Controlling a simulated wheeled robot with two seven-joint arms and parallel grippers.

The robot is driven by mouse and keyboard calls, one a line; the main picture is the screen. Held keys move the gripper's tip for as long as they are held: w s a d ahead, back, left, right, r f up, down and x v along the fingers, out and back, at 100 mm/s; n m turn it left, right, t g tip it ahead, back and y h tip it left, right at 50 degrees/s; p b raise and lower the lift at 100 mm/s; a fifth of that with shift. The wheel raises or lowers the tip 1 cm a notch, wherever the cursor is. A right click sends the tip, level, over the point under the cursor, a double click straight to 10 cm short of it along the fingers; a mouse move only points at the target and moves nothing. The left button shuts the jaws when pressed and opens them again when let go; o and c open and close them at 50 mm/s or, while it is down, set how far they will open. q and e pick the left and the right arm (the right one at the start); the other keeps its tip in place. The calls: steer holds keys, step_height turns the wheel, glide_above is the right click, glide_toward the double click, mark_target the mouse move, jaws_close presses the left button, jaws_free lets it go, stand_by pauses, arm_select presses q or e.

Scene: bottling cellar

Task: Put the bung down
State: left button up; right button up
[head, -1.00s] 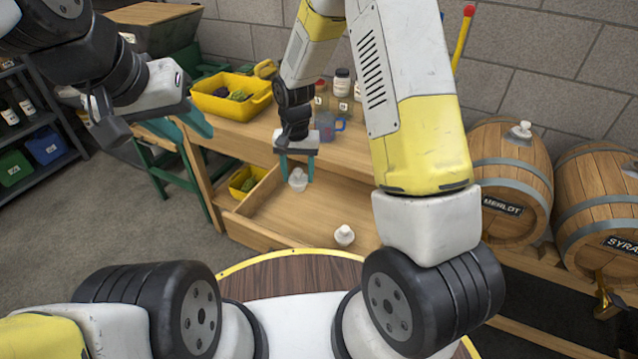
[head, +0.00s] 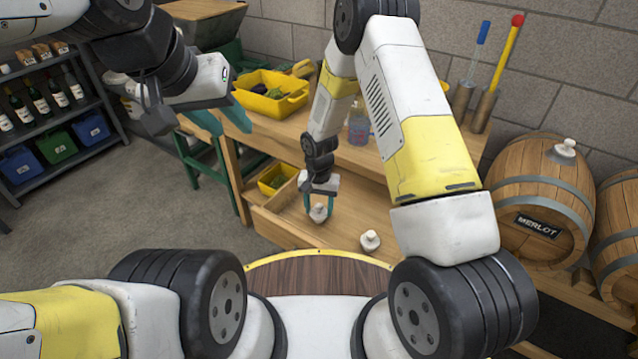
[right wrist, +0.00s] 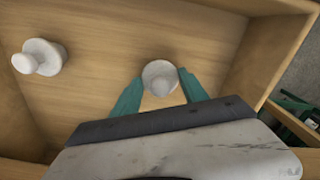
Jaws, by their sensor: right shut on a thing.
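A white bung (head: 319,214) is held between the teal fingers of my right gripper (head: 319,203), low over the floor of the open wooden drawer (head: 345,215). I cannot tell whether it touches the floor. In the right wrist view the held bung (right wrist: 160,80) shows between the fingertips (right wrist: 160,88). A second white bung (head: 370,241) stands on the drawer floor to the right, apart from the gripper; it also shows at the left of the right wrist view (right wrist: 40,57). My left gripper (head: 224,118) is open and empty, raised at the upper left.
A small yellow bin (head: 277,180) is at the drawer's left end. A larger yellow bin (head: 270,95) stands on the workbench above. The Merlot barrel (head: 540,205) with a white bung on top is at right. Drawer floor between the two bungs is clear.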

steer(key=o, duration=1.3)
steer(key=shift+o, duration=0.2)
step_height(320, 180, up, 12)
step_height(320, 180, up, 19)
steer(key=t+y, duration=0.1)
steer(key=t, duration=0.1)
glide_above(319, 205)
steer(key=s+d, duration=0.5)
steer(key=d, duration=0.3)
steer(key=s+d+r+n+t, duration=0.1)
steer(key=s+d+r+t, duration=0.1)
steer(key=s+r, duration=0.4)
steer(key=s+d+r+n+t+y, duration=0.1)
steer(key=s+d+r, duration=0.3)
steer(key=s, duration=0.6)
steer(key=shift+s+r+n+t, duration=0.35)
steer(key=shift+r+t, duration=0.25)
steer(key=shift+r, duration=0.45)
